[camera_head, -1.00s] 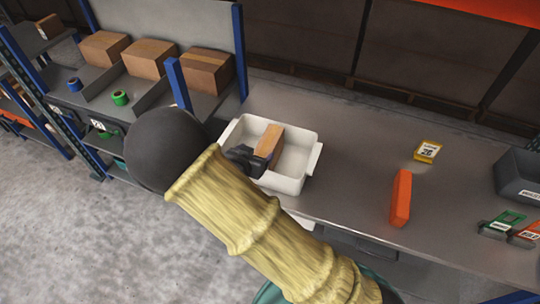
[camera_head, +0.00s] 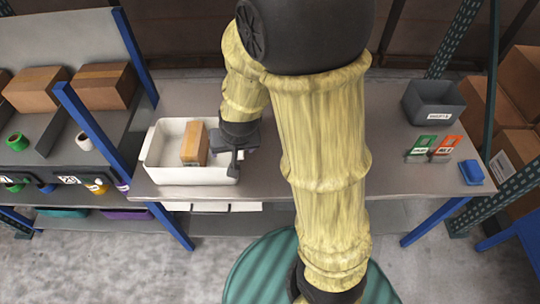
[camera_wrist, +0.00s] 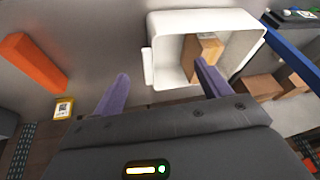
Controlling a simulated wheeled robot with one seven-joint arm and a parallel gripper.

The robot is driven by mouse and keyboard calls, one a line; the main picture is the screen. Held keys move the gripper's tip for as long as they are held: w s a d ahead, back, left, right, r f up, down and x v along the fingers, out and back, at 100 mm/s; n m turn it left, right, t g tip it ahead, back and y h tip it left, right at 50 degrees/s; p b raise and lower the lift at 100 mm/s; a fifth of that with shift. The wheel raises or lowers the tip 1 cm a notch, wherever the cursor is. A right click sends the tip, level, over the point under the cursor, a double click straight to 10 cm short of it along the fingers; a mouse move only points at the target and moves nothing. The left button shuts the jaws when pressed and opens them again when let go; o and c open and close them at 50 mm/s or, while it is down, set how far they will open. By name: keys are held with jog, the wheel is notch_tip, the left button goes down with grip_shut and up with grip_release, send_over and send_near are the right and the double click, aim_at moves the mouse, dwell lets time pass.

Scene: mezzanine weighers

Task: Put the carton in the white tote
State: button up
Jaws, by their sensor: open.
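The white tote (camera_head: 160,174) stands on the grey bench toward its left end. In the wrist view the carton (camera_wrist: 203,50) shows inside the tote (camera_wrist: 240,22), apart from the fingers. My gripper (camera_head: 234,165) is at the tote's right edge, beside the carton. In the wrist view my gripper (camera_wrist: 163,85) has its two purple fingers spread wide with nothing between them.
An orange block (camera_wrist: 32,62) and a yellow label box (camera_wrist: 64,107) lie on the bench. A grey bin (camera_head: 432,102) and green and red cards (camera_head: 435,146) are at the bench's right. A shelf of cartons (camera_head: 105,82) stands left of a blue post (camera_head: 92,132).

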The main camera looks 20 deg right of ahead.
jog(key=s+d+r+n+g, duration=0.1)
jog(key=s+d+r, duration=0.2)
jog(key=s+d, duration=0.4)
jog(key=shift+s+r+g+h, duration=0.15)
jog(key=shift+s+g+h, duration=0.25)
jog(key=shift+s, duration=0.15)
